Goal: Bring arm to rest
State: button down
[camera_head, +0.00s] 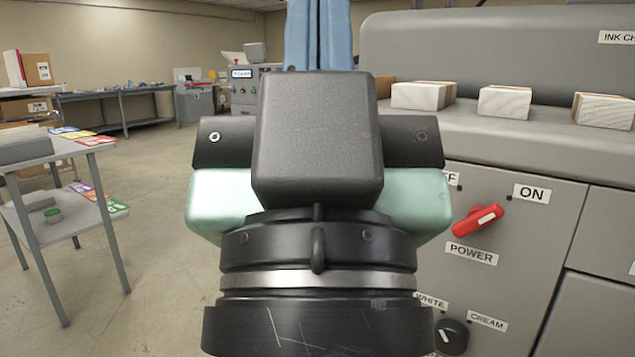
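My gripper (318,32) fills the middle of the head view, seen from behind and pointing up and away. A black housing, pale green side parts and a black wrist ring with a silver band show below its light blue fingers. The two fingers stand side by side with only a thin dark line between them, so it looks shut. Their tips run out of the top of the picture. No object shows between the visible parts of the fingers.
A grey machine stands close on the right, with a red power switch (477,220) turned toward ON, a black knob (451,337) and several wood-and-white blocks (504,102) on its ledge. A grey table (103,140) with coloured cards stands left. Open floor (150,250) lies between.

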notch_tip(320, 180, up, 35)
jog(key=p, duration=3.3)
jog(key=shift+w+r, duration=0.15)
jog(key=shift+r, duration=0.05)
